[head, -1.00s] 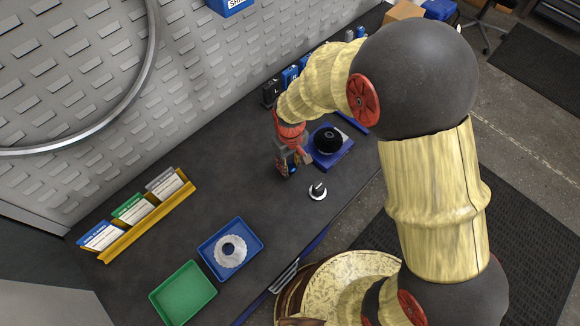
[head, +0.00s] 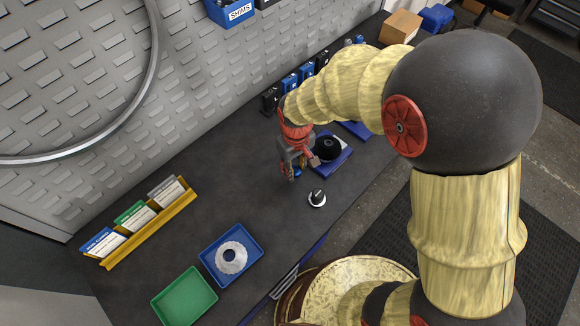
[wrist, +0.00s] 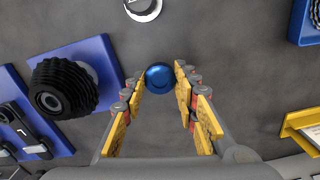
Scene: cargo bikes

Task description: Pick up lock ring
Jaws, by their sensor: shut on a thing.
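My gripper (wrist: 160,84) is shut on a small shiny blue round part (wrist: 160,77), held between its yellow-padded fingertips in the wrist view. The part may be the lock ring; its far side and any hole are hidden. In the head view my gripper (head: 291,174) points down over the dark bench, with a bit of blue (head: 297,173) showing at the fingers. A pale toothed ring (head: 232,257) lies in the blue tray (head: 207,265) to the lower left, apart from my gripper.
A black ribbed cylinder (wrist: 68,92) stands on a blue base (wrist: 101,58) beside my gripper. A black-and-white knob (head: 317,198) stands nearby on the bench. A green tray (head: 184,296) and a yellow card rack (head: 150,232) lie left. Bench between is clear.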

